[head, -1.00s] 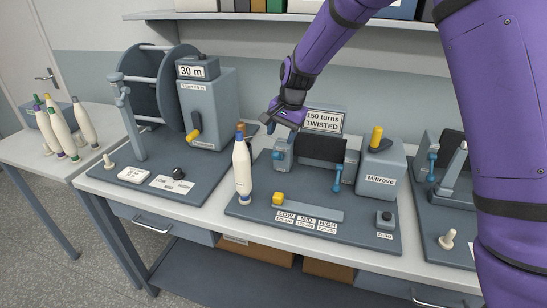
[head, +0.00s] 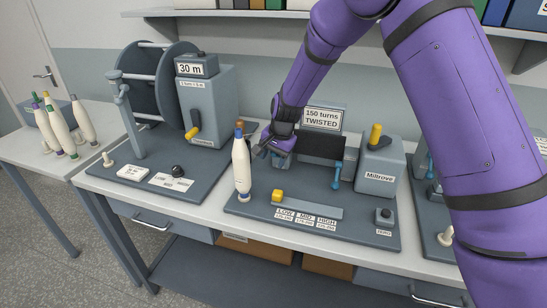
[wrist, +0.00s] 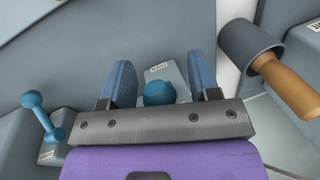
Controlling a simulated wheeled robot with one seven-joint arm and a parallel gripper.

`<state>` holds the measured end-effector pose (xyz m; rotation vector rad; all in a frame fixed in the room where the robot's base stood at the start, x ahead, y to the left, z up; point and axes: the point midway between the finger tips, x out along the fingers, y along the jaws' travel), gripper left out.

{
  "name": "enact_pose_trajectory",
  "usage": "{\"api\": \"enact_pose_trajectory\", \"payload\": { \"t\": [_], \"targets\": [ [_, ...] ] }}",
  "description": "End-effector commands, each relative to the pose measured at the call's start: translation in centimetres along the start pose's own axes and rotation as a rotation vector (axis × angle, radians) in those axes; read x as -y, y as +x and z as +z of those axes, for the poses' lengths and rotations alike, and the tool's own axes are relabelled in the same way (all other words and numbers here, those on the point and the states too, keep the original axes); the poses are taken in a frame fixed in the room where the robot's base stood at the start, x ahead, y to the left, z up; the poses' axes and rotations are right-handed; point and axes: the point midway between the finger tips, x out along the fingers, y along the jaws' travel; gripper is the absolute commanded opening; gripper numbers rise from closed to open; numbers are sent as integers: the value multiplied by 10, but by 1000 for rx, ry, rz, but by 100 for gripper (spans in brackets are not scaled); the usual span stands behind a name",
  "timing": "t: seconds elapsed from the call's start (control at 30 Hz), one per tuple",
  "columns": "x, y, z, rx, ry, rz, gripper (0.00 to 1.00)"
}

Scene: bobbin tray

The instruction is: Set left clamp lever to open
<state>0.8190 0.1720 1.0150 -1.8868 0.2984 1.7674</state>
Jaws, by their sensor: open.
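The left clamp (head: 281,160) is a grey block on the Miltrove tester, mostly behind my gripper in the head view. Its lever shows in the wrist view as a round blue knob (wrist: 159,92), seen nearly end-on. My gripper (head: 271,149) is open at the left clamp. In the wrist view the fingers of my gripper (wrist: 163,75) stand either side of the knob, with a gap on both sides. A small label (wrist: 158,67) lies just beyond the knob, too small to read. The lever's lower part is hidden.
The right clamp's blue lever (head: 337,176) stands to the right, also at left in the wrist view (wrist: 42,116). A white bobbin with a blue tip (head: 241,170) stands close in front. A brown handle in a dark sleeve (wrist: 285,80) is beside the right finger.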

Motion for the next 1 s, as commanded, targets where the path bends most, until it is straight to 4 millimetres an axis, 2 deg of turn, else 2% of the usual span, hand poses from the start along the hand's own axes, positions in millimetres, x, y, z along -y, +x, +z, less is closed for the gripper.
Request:
{"api": "enact_pose_trajectory", "payload": {
  "t": [0.1, 0.13, 0.3, 0.37, 0.67, 1.0],
  "targets": [
    [0, 0, 0, 0, 0, 0, 56],
    [0, 0, 0, 0, 0, 0, 52],
    [0, 0, 0, 0, 0, 0, 12],
    [0, 0, 0, 0, 0, 0, 0],
    [0, 1, 2, -22, -7, -2, 0],
    [-3, 12, 7, -199, -52, -29, 0]
  ]
}}
